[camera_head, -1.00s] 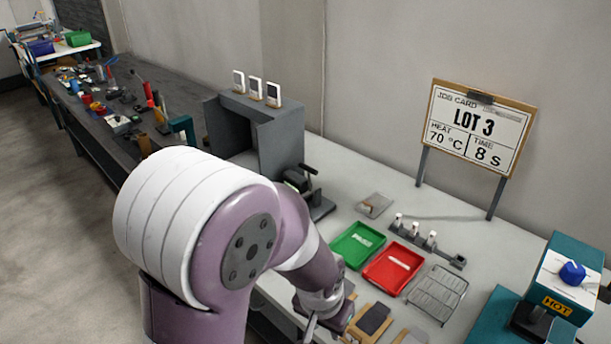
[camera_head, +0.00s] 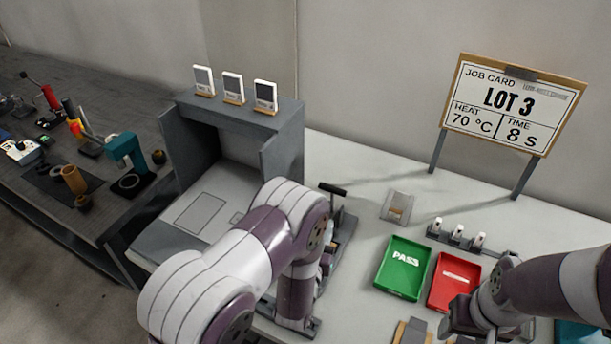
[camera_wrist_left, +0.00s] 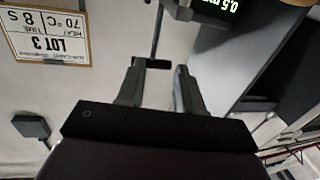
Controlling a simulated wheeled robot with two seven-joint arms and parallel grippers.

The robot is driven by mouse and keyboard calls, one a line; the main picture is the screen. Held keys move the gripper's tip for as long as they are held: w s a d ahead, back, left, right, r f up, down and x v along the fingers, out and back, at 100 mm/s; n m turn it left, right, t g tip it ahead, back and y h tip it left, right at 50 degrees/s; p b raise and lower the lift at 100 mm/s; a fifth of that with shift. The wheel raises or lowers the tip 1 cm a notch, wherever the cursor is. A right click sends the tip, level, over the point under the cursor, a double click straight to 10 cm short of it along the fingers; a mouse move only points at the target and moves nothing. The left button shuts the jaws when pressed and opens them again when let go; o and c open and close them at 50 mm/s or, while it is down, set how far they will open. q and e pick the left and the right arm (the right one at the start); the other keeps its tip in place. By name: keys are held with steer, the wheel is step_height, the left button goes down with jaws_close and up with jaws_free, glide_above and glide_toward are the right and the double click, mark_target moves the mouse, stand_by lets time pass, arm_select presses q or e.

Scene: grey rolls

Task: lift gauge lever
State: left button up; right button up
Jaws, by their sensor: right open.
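The gauge lever (camera_head: 333,189) is a thin rod with a black crossbar, standing beside the grey cabinet. Most of the gauge body is hidden behind my left arm in the head view. In the left wrist view the black crossbar (camera_wrist_left: 151,63) lies at my left gripper (camera_wrist_left: 159,72), whose two fingers are apart; I cannot tell if they touch it. The gauge's lit display (camera_wrist_left: 215,9) shows at the top edge there, partly cut off. My right gripper (camera_head: 465,322) is open, low at the right near the red tray.
The grey cabinet (camera_head: 283,128) carries three small white devices. A green tray (camera_head: 401,272) and a red tray (camera_head: 455,284) lie on the white bench, with a rack of white pieces (camera_head: 458,234) behind. A job card board (camera_head: 511,107) stands at the back.

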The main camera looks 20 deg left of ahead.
mark_target(334, 191)
arm_select(q)
steer(key=w, duration=0.3)
steer(key=w+d+p, duration=0.1)
steer(key=shift+w+d+r, duration=0.1)
steer(key=shift+w+r, duration=0.25)
steer(key=shift+r, duration=0.05)
steer(key=w, duration=0.4)
steer(key=w+p, duration=0.1)
steer(key=w, duration=0.2)
steer(key=shift+a+f, duration=0.2)
steer(key=shift+a, duration=0.1)
steer(key=shift+w+d, duration=0.15)
steer(key=shift+w, duration=0.2)
jaws_close()
arm_select(e)
steer(key=shift+d+r, duration=0.25)
steer(key=shift+r, duration=0.25)
steer(key=shift+d+r, duration=0.2)
steer(key=shift+r, duration=0.25)
